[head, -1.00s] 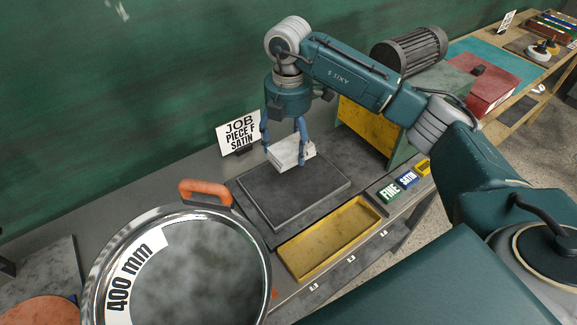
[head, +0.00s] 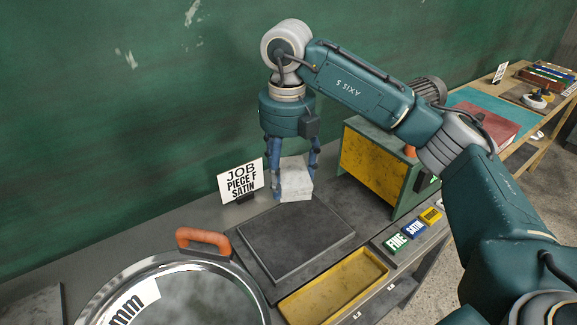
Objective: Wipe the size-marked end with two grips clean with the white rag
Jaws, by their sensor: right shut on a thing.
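A round, shiny metal dish end (head: 222,287) lies at the lower left, cut off by the bottom edge. One orange grip (head: 203,241) shows on its far rim, and part of a white size label (head: 136,305) reading "mm" is on its face. Its other grip is out of view. My right gripper (head: 294,170) points down and is shut on the white rag (head: 296,186), a folded, block-like cloth. It holds the rag by the back edge of the dark pad, right of the dish end. I cannot tell whether the rag touches anything. My left gripper is not in view.
The dark pad (head: 290,252) is bare. A yellow tray (head: 335,285) lies in front of it. A job sign (head: 241,181) reading "PIECE F SATIN" stands behind. A green and yellow machine (head: 375,165) stands right, with "FINE" (head: 397,242) and "SATIN" (head: 414,228) blocks near it.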

